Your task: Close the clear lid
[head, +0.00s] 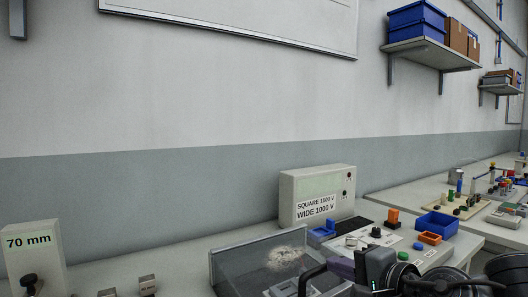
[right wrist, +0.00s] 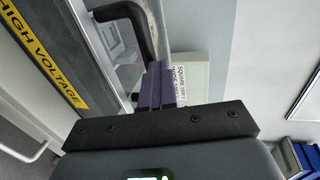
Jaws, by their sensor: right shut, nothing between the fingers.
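The clear lid (head: 240,262) is a see-through panel with a dark edge at the bottom middle of the head view. It looks tilted up, but its lower part is cut off by the frame. Its black handle (head: 308,278) is at its right side and also shows as a bent bar in the right wrist view (right wrist: 146,35). My right gripper (head: 341,268) has purple fingers, shut and empty, right beside the handle; in the right wrist view the fingers (right wrist: 154,82) lie just below the handle. I cannot tell whether they touch. My left gripper is out of view.
A yellow HIGH VOLTAGE strip (right wrist: 45,52) runs along a dark edge in the right wrist view. A labelled box (head: 316,195) stands behind the lid. Blue bins (head: 436,225) and small coloured parts stand to the right. A 70 mm block (head: 32,250) stands at left.

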